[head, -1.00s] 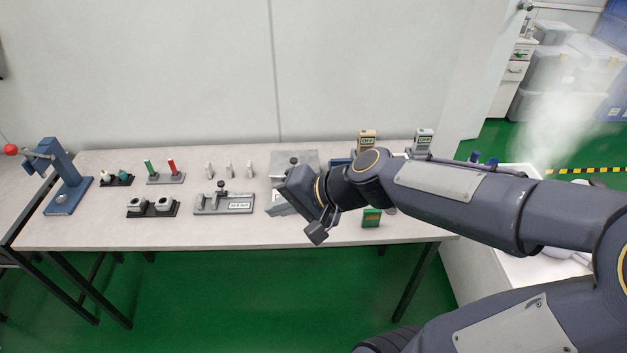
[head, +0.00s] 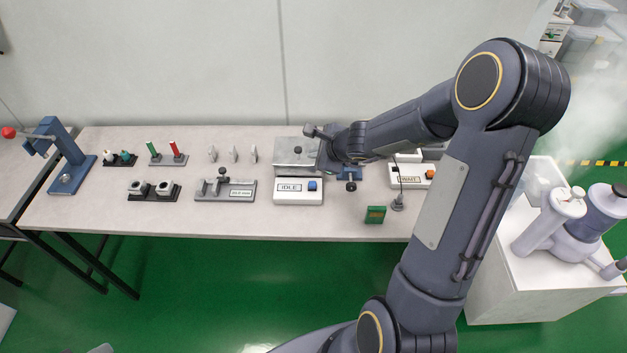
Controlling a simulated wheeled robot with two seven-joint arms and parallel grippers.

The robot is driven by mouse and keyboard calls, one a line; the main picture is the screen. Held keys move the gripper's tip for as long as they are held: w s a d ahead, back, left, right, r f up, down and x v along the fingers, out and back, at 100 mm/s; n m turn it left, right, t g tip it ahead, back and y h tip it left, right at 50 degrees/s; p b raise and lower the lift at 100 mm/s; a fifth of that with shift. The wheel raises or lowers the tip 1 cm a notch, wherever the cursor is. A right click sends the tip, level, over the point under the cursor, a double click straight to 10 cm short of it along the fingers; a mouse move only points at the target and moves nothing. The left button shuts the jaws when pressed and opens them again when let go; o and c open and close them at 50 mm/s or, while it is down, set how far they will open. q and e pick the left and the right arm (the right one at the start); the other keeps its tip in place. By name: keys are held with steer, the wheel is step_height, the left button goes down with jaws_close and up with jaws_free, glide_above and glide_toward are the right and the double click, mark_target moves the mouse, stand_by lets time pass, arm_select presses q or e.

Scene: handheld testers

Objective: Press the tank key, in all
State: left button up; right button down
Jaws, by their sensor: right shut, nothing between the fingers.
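No key with a readable "tank" label shows. A white box reading IDLE (head: 289,188) with a blue button (head: 312,185) stands at the middle of the bench, in front of a grey metal box (head: 290,147). A white box reading WAIT (head: 401,180) with an orange button (head: 430,174) stands to its right, partly behind my right arm. My right gripper (head: 312,131) is shut and empty, at the right part of the grey metal box, behind the IDLE box; I cannot tell whether it touches. The handheld testers are hidden behind my arm. My left gripper is out of view.
On the bench (head: 130,222) a blue lever press (head: 62,155), green and red sticks (head: 167,150), a grey fixture (head: 225,190) and a green block (head: 375,214) stand around. A white side cabinet (head: 520,290) holds grey-white equipment at right.

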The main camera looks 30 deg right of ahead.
steer(key=shift+f, duration=0.1)
steer(key=b, duration=0.8)
glide_above(315, 185)
step_height(315, 185, down, 8)
steer(key=shift+s+r, duration=0.1)
steer(key=shift+r, duration=0.05)
steer(key=shift+f+b, duration=0.35)
steer(key=shift+f, duration=0.1)
steer(key=shift+f, duration=0.1)
stand_by(1.1)
steer(key=shift+f+b, duration=0.3)
steer(key=shift+b, duration=0.15)
steer(key=shift+f+b, duration=0.55)
steer(key=shift+b, duration=0.05)
stand_by(0.6)
steer(key=shift+r, duration=0.1)
steer(key=shift+r+p, duration=0.85)
steer(key=shift+p, duration=0.05)
